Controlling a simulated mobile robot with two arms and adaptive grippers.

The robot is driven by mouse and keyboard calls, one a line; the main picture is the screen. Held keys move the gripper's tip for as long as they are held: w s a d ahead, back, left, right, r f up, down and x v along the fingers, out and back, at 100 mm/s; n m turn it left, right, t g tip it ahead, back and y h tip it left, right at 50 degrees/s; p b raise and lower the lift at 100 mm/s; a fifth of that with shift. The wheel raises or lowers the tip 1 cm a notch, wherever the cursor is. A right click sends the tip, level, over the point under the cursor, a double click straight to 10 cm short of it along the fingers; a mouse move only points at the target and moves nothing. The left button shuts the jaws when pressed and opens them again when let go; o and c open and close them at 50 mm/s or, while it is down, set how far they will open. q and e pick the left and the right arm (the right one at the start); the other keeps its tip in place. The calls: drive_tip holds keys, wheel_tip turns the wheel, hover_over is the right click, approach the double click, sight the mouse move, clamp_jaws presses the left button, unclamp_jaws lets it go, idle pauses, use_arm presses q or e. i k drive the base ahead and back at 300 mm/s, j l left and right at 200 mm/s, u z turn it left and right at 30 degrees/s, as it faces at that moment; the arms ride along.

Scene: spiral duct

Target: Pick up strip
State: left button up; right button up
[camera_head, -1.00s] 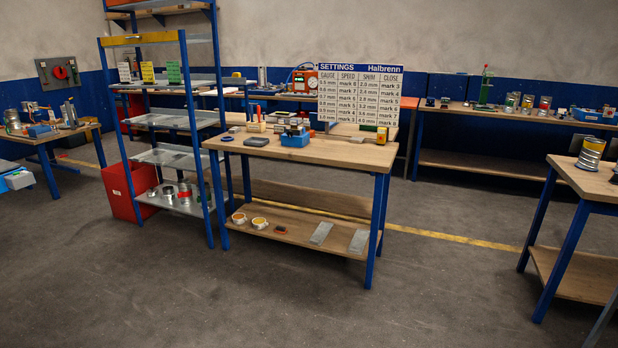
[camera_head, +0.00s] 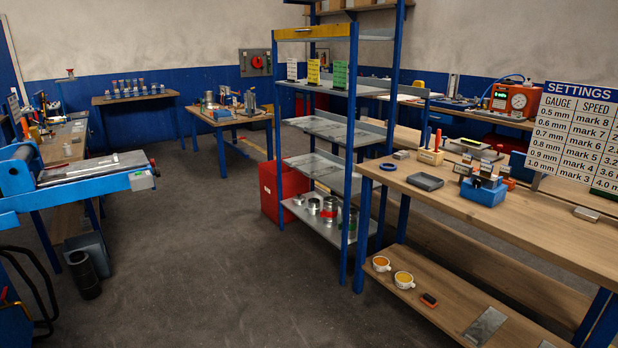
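No gripper of mine shows in the head view. I cannot tell for sure which thing is the strip. A flat grey metal piece (camera_head: 485,326) lies on the lower shelf of the wooden bench, at the bottom right. Part of a second flat piece shows beside it at the bottom edge. A long, thin, pale metal piece (camera_head: 80,171) lies along the top of the blue machine (camera_head: 105,190) at the left.
The wooden bench (camera_head: 470,200) stands at the right with a blue device (camera_head: 484,189) and a grey tray (camera_head: 425,181) on it. A blue-framed shelf rack (camera_head: 330,172) stands beside it with a red bin (camera_head: 270,190). Open grey floor (camera_head: 220,280) lies between rack and machine.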

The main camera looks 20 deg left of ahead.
sight(81, 167)
drive_tip(key=i+j+u, duration=0.1)
drive_tip(key=i+u, duration=0.2)
drive_tip(key=i, duration=0.4)
drive_tip(key=i+u, duration=0.3)
drive_tip(key=i, duration=0.4)
drive_tip(key=i+l+u, duration=0.3)
drive_tip(key=i, duration=0.35)
